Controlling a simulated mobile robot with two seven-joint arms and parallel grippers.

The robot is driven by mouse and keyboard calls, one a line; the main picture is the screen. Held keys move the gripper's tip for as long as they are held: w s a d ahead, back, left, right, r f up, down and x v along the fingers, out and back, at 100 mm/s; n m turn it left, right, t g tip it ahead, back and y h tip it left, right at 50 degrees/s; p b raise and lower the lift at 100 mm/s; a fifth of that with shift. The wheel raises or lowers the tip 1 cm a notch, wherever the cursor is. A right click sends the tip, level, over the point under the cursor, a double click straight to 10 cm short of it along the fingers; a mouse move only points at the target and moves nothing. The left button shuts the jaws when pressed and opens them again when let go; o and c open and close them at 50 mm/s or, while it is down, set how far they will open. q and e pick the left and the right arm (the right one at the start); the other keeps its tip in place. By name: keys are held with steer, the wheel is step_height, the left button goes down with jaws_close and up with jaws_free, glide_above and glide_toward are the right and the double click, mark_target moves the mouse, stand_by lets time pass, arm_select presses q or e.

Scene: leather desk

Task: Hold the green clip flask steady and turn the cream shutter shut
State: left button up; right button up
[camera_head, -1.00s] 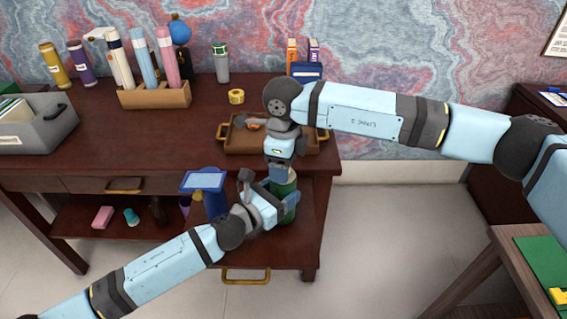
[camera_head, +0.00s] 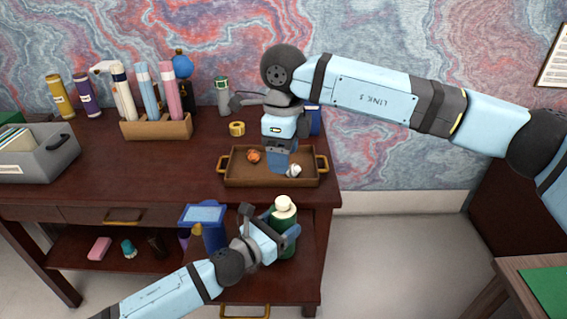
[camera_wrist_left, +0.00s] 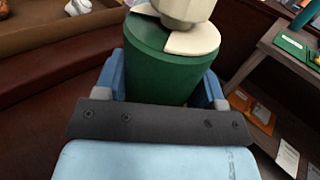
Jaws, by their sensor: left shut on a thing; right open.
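The green clip flask (camera_head: 290,243) stands upright at the front right of the desk, with a cream knob (camera_head: 284,204) on top. My left gripper (camera_head: 268,236) is shut on the flask, one blue finger on each side. In the left wrist view the green body (camera_wrist_left: 160,77) sits between the fingers. There the cream shutter (camera_wrist_left: 198,42) shows as a wedge on the top, with green beside it and more cream at the left; the knob hides part of it. My right gripper (camera_head: 281,165) is open over the tray, apart from the flask.
A brown tray (camera_head: 232,178) holds an orange item (camera_head: 254,156) and a whitish ball (camera_head: 294,170). A blue box-like stand (camera_head: 205,214) is left of the flask. A tape roll (camera_head: 237,128), a bottle rack (camera_head: 157,128) and a grey file box (camera_head: 50,150) stand farther back.

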arm_select(q)
steer(key=o, duration=1.1)
